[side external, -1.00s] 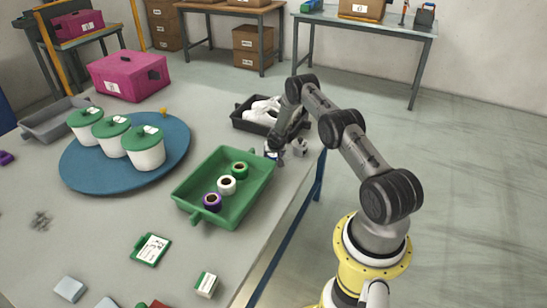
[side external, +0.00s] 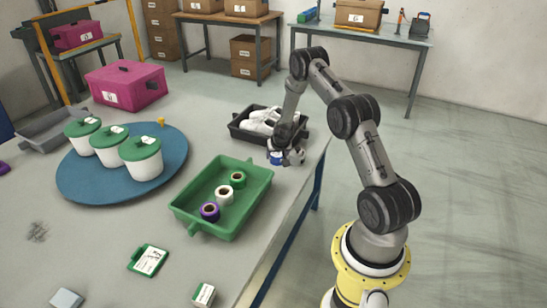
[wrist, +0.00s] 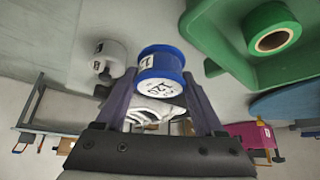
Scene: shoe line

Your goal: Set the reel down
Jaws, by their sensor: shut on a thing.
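My gripper (wrist: 160,88) is shut on a blue reel (wrist: 163,62) with a white printed label, its fingers on either side. In the side external view my gripper (side external: 281,147) points down near the table's right edge, and the blue reel (side external: 277,158) shows low under it. The reel is close to the tabletop, between the green tray and a small grey-white item; I cannot tell whether it touches the table. The green tray (side external: 239,219) holds a green reel (side external: 238,179), a white reel (side external: 224,195) and a purple reel (side external: 210,211).
The grey-white item (side external: 297,157) stands close right of my gripper. A black tray (side external: 301,133) with white shoes (side external: 263,119) is just behind. A blue round board (side external: 82,187) bears green-lidded tubs.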

